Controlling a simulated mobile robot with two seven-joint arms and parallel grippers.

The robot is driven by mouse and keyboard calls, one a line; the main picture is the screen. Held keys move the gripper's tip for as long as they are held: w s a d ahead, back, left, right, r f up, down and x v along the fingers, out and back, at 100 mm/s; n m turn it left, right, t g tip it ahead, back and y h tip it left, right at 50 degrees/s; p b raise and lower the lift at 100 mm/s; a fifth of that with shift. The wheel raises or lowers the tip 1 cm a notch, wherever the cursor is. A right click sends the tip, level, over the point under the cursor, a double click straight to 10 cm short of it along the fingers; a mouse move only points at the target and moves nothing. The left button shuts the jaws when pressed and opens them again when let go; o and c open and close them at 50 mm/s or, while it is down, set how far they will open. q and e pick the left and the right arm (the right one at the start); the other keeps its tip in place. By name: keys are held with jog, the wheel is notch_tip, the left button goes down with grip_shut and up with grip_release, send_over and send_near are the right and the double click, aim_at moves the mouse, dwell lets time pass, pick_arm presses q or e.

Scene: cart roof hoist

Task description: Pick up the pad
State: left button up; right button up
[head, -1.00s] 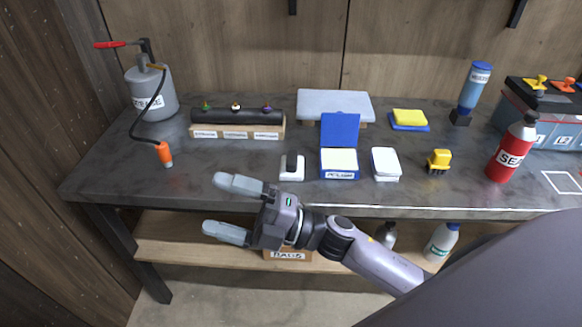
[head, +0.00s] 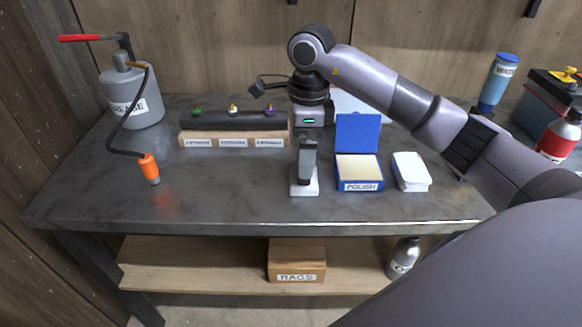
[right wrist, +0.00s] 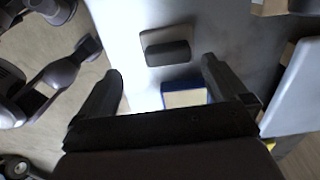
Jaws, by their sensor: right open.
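The pad (head: 305,189) has a pale flat base on the workbench, left of the blue polish box. It also shows in the right wrist view (right wrist: 144,50), where its dark block grip lies on top of the base. My right gripper (head: 306,165) points straight down over the pad in the head view and covers its grip. In the right wrist view my right gripper (right wrist: 163,75) has its fingers wide apart, with the pad between and ahead of the tips. Nothing is held. My left gripper is not seen.
The open blue polish box (head: 359,185) stands close to the right of the pad, with a white block (head: 411,171) beyond it. A wooden rack (head: 210,140) with a dark cylinder lies behind left. A grease can (head: 135,100) stands far left.

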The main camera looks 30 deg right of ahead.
jog(key=shift+w+d+r, duration=0.25)
jog(key=shift+d, duration=0.1)
jog(key=shift+w+d+f, duration=0.1)
jog(key=shift+f, duration=0.05)
notch_tip(320, 180, down, 6)
jog(key=shift+f, duration=0.25)
jog(key=c, duration=0.9)
